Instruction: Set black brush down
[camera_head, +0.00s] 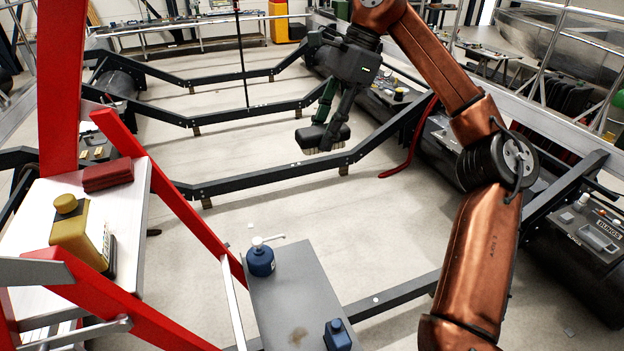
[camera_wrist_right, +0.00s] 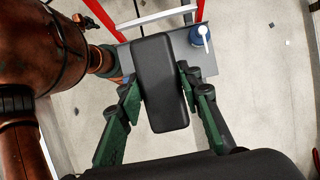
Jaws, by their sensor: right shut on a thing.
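My right gripper (camera_head: 330,103) is shut on the black brush (camera_head: 322,137) and holds it in the air above the floor, among the dark frame bars. The brush has a black block with pale bristles along its underside. In the right wrist view the brush (camera_wrist_right: 161,83) sits between the two green fingers of my right gripper (camera_wrist_right: 158,95), its smooth black back towards the camera. My left gripper is in neither view.
A grey board (camera_head: 300,285) holds a blue pump bottle (camera_head: 261,258) and a small blue bottle (camera_head: 337,335). At left, a red-framed white shelf (camera_head: 28,215) carries a yellow container (camera_head: 78,235) and a dark red block (camera_head: 107,175). Dark frame bars (camera_head: 265,180) cross the pale floor. Black floats (camera_head: 580,255) lie at right.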

